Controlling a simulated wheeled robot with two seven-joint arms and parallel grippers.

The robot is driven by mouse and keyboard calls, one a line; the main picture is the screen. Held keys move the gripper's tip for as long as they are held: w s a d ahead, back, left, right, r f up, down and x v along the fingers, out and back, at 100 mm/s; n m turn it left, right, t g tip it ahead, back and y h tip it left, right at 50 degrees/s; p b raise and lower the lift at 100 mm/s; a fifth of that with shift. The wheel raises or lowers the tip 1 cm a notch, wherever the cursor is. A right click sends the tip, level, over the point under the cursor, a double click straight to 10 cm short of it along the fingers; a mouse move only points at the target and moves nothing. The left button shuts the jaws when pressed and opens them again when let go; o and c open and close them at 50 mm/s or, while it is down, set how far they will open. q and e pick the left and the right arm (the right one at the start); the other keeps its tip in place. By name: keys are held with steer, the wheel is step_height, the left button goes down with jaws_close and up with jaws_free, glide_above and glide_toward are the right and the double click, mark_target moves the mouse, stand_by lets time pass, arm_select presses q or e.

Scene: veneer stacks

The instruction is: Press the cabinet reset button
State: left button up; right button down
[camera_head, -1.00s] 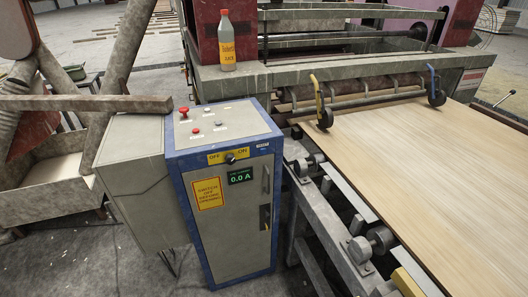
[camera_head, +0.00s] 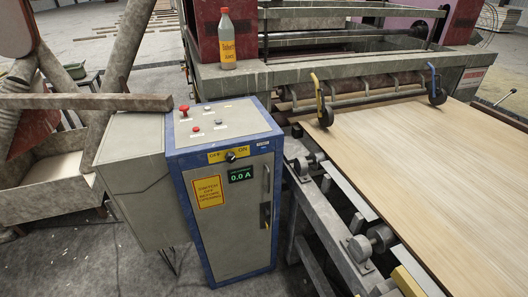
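The control cabinet (camera_head: 231,215) is a grey box with blue edges, standing upright left of the machine. The front also has an OFF/ON switch (camera_head: 230,156) and a green display (camera_head: 241,175) reading 0.0 A. On the sloped top are a red mushroom button (camera_head: 184,111), a small red button (camera_head: 195,129) and a small pale button (camera_head: 218,122). I cannot tell which control is the reset button. Neither gripper is in view.
A bottle (camera_head: 227,45) with an orange label stands on the machine frame behind the cabinet. A veneer sheet (camera_head: 430,170) lies on the machine bed at right. Metal rails and rollers (camera_head: 370,240) run close to the cabinet's right side. Concrete floor (camera_head: 75,265) is clear at lower left.

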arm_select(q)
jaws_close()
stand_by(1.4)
